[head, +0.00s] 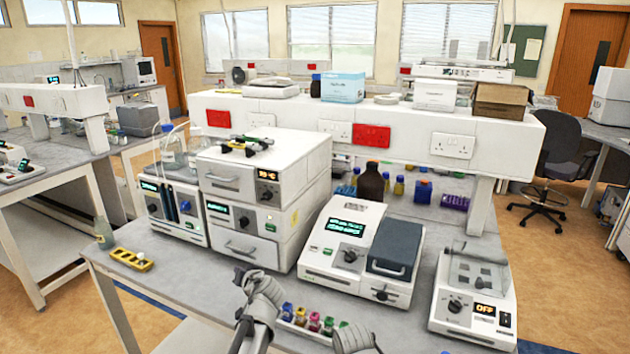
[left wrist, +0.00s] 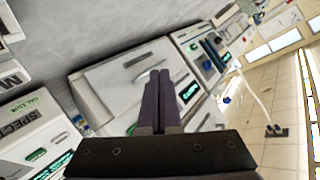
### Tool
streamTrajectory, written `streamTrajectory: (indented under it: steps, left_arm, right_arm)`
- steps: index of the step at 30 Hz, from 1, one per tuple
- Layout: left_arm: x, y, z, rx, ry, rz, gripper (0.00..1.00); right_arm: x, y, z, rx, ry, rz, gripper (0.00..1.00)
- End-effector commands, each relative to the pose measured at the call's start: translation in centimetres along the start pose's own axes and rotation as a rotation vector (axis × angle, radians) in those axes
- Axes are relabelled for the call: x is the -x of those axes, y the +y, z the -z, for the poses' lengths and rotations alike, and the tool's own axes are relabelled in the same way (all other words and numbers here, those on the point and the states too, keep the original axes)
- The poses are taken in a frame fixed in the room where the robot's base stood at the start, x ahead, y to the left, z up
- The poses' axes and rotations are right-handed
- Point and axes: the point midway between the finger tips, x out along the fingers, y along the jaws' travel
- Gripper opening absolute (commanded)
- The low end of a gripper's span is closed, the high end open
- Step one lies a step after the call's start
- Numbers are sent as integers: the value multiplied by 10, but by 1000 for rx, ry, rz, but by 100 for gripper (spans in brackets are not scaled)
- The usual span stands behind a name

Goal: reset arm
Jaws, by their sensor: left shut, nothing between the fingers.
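My left gripper (left wrist: 159,76) shows in the left wrist view, its two dark fingers side by side, shut and empty. Beyond the fingertips, the white stacked oven units (left wrist: 125,80) appear tilted; I cannot tell the gap. In the head view my left arm (head: 260,300) rises from the bottom edge in front of the bench, and its fingers are not clear there. A part of my other arm (head: 355,340) shows at the bottom edge. My right gripper is not in view.
The grey bench (head: 150,260) carries the oven stack (head: 262,195), a device with a green display (head: 345,240) and a hotplate-like device (head: 470,300). A rack of coloured caps (head: 312,322) sits close beside my left arm. A yellow rack (head: 131,259) lies at the left.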

Motion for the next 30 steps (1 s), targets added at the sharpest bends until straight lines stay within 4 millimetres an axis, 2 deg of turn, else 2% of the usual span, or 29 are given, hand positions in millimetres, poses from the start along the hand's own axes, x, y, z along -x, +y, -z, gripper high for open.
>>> streamTrajectory:
  steps: [1,3,6,9,12,19,21,30]
  left_arm:
    - [10,-2,-35,22,-115,-27,0]
    - [24,5,-78,40,-275,-88,0]
    - [49,20,-124,48,-460,-195,0]
    - [75,35,-155,45,-597,-303,0]
    - [102,48,-178,36,-705,-412,0]
    - [168,74,-212,2,-892,-680,0]
    - [179,88,-209,-54,-884,-683,0]
    - [232,126,-210,-252,-875,-712,0]
  right_arm:
    - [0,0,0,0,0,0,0]
    - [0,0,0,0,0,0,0]
    - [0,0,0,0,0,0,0]
    - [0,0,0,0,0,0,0]
    - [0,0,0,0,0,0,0]
    - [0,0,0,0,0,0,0]
    - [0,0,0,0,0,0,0]
    - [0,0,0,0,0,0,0]
